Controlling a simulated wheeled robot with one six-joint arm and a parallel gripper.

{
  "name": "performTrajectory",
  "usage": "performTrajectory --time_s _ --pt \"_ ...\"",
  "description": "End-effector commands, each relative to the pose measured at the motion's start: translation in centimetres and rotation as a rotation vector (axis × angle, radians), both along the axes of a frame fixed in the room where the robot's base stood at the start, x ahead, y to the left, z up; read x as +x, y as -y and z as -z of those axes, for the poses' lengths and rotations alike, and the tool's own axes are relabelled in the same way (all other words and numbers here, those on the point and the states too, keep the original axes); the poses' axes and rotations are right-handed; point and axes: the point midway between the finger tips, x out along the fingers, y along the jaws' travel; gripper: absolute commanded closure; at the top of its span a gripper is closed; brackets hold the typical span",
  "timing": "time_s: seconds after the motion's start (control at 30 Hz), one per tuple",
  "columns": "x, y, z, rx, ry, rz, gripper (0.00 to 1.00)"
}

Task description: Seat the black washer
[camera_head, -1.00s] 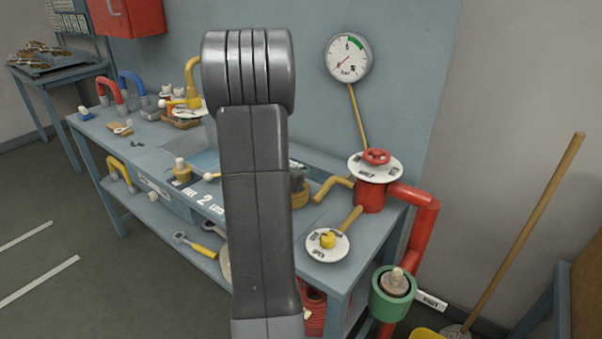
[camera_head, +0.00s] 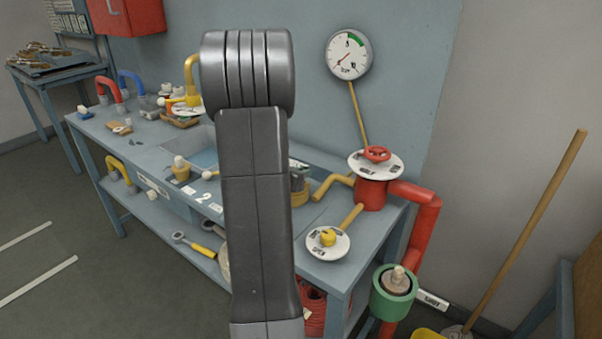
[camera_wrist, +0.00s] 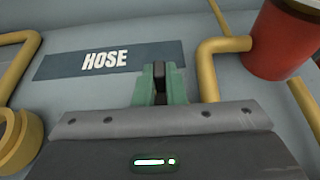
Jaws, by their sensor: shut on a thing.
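My gripper (camera_wrist: 160,88) shows in the wrist view with its green fingers closed on a thin black piece, the black washer (camera_wrist: 160,76), seen edge-on. It is held above the grey bench top, just right of the dark HOSE label (camera_wrist: 108,60). A yellow ring-shaped fitting (camera_wrist: 14,138) is at the lower left, apart from the fingers. In the head view my arm hides most of the gripper, and the washer cannot be made out there. The yellow fitting (camera_head: 300,196) shows partly beside my arm.
A bent yellow pipe (camera_wrist: 208,64) and a red cylinder (camera_wrist: 278,42) stand close on the right of the fingers. The head view shows a red valve body (camera_head: 370,195), a white dial with a yellow knob (camera_head: 328,243), and a pressure gauge (camera_head: 348,54). A sink basin (camera_head: 203,158) lies left.

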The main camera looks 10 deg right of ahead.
Motion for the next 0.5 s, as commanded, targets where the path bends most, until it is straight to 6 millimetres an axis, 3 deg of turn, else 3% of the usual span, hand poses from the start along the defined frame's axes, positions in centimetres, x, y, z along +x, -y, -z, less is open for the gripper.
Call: performTrajectory --time_s 0.5 --pt "0.0 0.0 -0.7 -0.001 0.001 0.0 1.0"
